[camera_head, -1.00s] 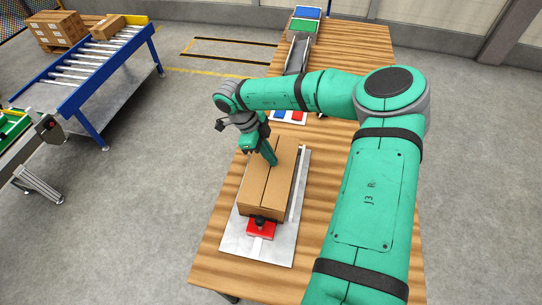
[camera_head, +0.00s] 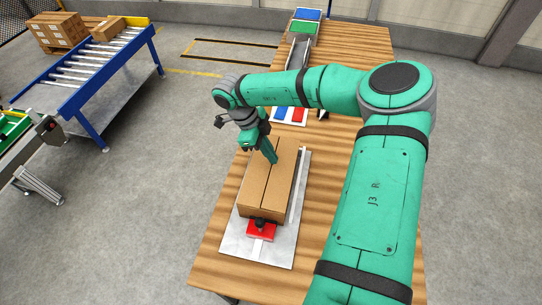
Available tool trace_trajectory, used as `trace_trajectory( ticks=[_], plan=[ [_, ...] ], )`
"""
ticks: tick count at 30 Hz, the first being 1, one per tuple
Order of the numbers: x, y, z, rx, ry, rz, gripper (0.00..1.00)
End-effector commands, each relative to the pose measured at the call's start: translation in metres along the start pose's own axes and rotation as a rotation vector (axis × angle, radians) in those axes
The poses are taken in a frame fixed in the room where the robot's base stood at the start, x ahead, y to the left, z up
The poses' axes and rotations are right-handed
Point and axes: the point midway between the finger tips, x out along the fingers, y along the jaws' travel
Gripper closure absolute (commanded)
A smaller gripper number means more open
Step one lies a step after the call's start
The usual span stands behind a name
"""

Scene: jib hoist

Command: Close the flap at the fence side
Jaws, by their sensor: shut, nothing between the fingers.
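The cardboard box (camera_head: 264,192) sits on a grey metal plate (camera_head: 290,222) on the wooden table. Its top flaps lie flat or nearly flat, with a dark seam running lengthwise between them. My gripper (camera_head: 272,160) is shut and empty. Its tip points down at the far part of the box top, close to the seam; I cannot tell whether it touches the cardboard. My arm and gripper hide part of the box's far end. Which side is the fence side is not clear from this view.
A red block with a black knob (camera_head: 260,229) stands at the near end of the box. Blue and red pieces (camera_head: 290,114) lie behind it. Blue and green bins (camera_head: 304,24) are at the table's far end. A roller conveyor (camera_head: 90,62) stands at the left.

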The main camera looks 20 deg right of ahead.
Motion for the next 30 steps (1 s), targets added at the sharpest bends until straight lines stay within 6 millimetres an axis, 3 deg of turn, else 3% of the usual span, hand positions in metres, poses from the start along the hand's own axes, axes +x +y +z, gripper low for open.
trace_trajectory(
  ticks=[8, 18, 25, 30],
  plan=[
    [-0.039, 0.001, -0.012, -0.008, 0.0, -0.007, 1.0],
    [-0.084, 0.001, 0.041, -0.008, -0.001, -0.006, 1.0],
    [-0.1, 0.001, 0.057, -0.007, -0.001, -0.004, 1.0],
    [-0.096, 0.003, 0.051, -0.011, -0.033, 0.015, 1.0]
  ],
)
